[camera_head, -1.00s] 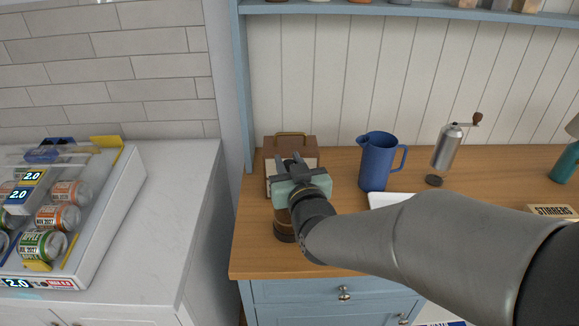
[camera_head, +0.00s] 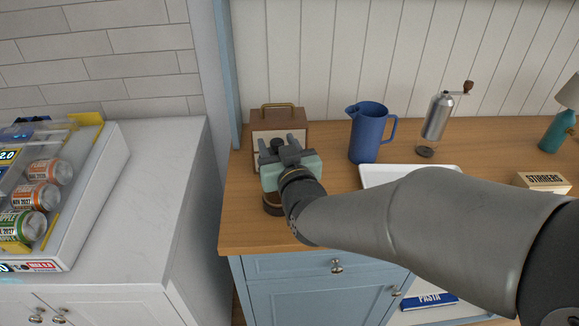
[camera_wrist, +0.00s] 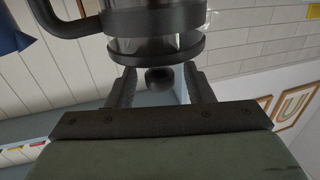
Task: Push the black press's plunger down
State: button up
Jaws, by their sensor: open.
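The black press shows upside down in the wrist view, with its dark lid and band (camera_wrist: 150,22), clear glass and a handle at the left. Its round black plunger knob (camera_wrist: 158,78) lies between my two fingertips. My gripper (camera_wrist: 160,90) is open, one finger on each side of the knob; I cannot tell whether either touches it. In the head view my gripper (camera_head: 281,146) is over the press and hides most of it. Only the press's brown lower part and dark base (camera_head: 272,208) show below the gripper, on the wooden counter.
A brown box with a brass handle (camera_head: 292,114) stands just behind the press. To the right are a blue jug (camera_head: 367,135), a metal grinder (camera_head: 436,118) and a white tray (camera_head: 390,171). The wooden counter (camera_head: 238,200) is clear at the left front.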

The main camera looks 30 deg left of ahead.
jog(key=b+v, duration=0.7)
jog(key=v, duration=0.9)
jog(key=shift+s+d+b, duration=0.25)
jog(key=shift+s+b, duration=0.05)
